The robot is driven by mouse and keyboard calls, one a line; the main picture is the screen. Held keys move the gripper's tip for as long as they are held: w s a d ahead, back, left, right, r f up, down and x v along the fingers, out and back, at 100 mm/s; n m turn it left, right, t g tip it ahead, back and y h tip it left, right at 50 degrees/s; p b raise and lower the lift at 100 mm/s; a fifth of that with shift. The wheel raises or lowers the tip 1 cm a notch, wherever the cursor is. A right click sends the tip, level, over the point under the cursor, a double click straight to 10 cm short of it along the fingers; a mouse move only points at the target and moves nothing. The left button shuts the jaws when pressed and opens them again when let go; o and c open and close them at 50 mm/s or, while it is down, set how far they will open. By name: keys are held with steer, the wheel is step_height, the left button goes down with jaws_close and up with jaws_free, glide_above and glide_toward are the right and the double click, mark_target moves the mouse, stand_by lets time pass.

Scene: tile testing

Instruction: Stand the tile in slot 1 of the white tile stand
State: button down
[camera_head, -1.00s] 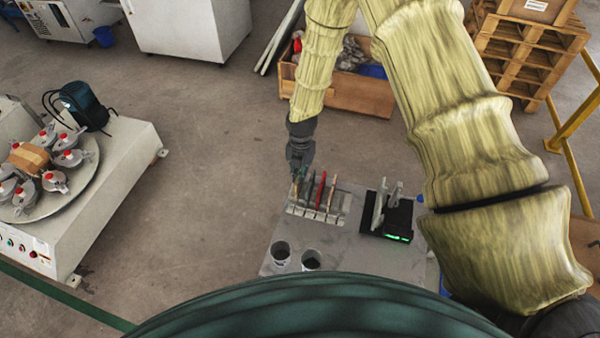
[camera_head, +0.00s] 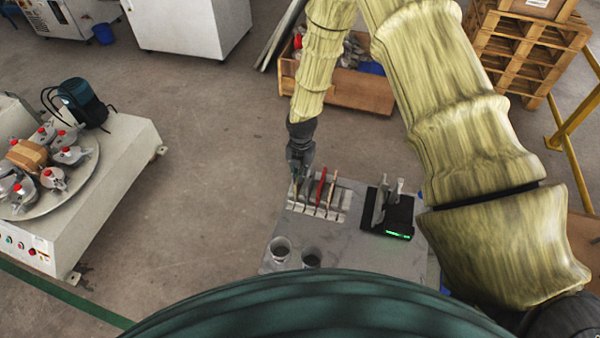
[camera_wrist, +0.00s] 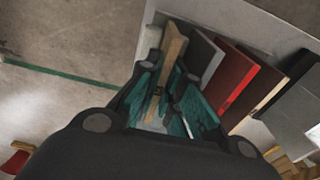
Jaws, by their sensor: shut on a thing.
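The white tile stand (camera_head: 326,214) is on the grey table and holds several upright tiles in a row. My gripper (camera_head: 297,178) is at the left end of this row, pointing down. In the wrist view, my gripper's teal-lined fingers (camera_wrist: 168,92) are closed on a tan tile (camera_wrist: 173,47), one on each face. The tile is upright, at the row's end beside the stand's pale end. Its lower edge is hidden, so I cannot tell how deep it sits in a slot.
A black device (camera_head: 396,215) with a green display and upright grey pieces is right of the stand. Two round cups (camera_head: 281,249) (camera_head: 311,258) are nearer me on the table (camera_head: 350,256). The grey tile is very close to my gripper's right finger.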

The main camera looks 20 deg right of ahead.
stand_by(0.4)
steer(key=c, duration=1.5)
jaws_free()
steer(key=shift+r, duration=0.1)
step_height(320, 180, up, 12)
steer(key=shift+w+d, duration=0.25)
